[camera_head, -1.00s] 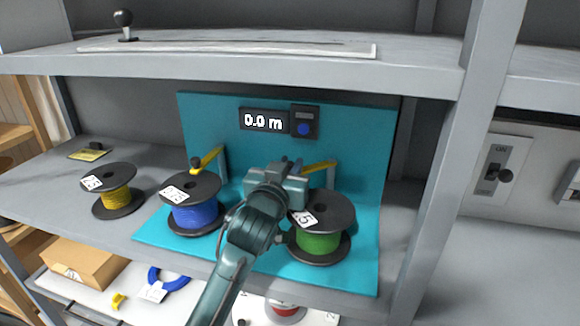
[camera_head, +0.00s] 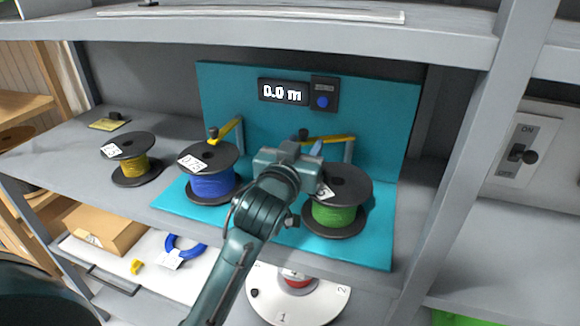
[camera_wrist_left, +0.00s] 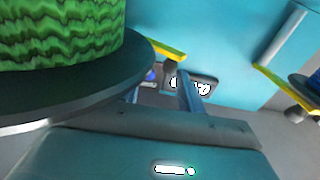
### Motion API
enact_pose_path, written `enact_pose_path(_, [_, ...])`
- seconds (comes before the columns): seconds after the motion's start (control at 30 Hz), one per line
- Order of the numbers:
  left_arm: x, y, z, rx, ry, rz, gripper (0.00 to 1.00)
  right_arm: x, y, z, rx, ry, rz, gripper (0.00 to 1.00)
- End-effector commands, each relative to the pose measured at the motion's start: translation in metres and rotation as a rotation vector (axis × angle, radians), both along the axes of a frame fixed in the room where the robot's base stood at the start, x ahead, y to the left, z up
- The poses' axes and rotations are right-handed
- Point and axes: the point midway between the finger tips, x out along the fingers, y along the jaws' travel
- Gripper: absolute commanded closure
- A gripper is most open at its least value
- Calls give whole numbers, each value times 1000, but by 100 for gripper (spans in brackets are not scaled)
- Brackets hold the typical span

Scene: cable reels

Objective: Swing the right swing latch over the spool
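The right swing latch is a yellow arm (camera_head: 334,139) on a grey post (camera_head: 348,152). It points left, behind the right spool, with a dark knob (camera_head: 303,134) at its free end. The right spool (camera_head: 341,215) has black flanges and green cable and stands upright on the teal base. My left gripper (camera_head: 300,150) is behind and left of this spool's top flange, just in front of the knob. In the left wrist view the two fingers (camera_wrist_left: 161,92) are apart, with the latch arm (camera_wrist_left: 166,51) and knob (camera_wrist_left: 169,68) beyond them. Contact cannot be told. My right gripper is not in view.
A blue spool (camera_head: 213,186) with its own yellow latch (camera_head: 230,128) stands left on the teal stand. A yellow-cable spool (camera_head: 134,167) stands farther left. The teal back panel (camera_head: 380,110) carries a 0.0 m display (camera_head: 283,92). A shelf (camera_head: 300,30) hangs above.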

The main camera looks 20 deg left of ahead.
Motion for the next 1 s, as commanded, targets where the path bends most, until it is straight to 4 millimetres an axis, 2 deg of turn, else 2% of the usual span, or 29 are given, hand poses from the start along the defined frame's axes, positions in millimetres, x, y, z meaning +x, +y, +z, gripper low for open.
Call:
enact_pose_path(0.2, [-52, -3, -2, -2, 1, -2, 61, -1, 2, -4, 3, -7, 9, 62])
enact_pose_path(0.43, [-90, -5, -1, -1, 0, -2, 61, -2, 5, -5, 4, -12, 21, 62])
enact_pose_path(0.6, [-100, -5, 0, 1, 0, -1, 61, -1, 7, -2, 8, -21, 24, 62])
enact_pose_path(1.0, [-101, -5, 0, 1, -1, -1, 61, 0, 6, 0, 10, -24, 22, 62])
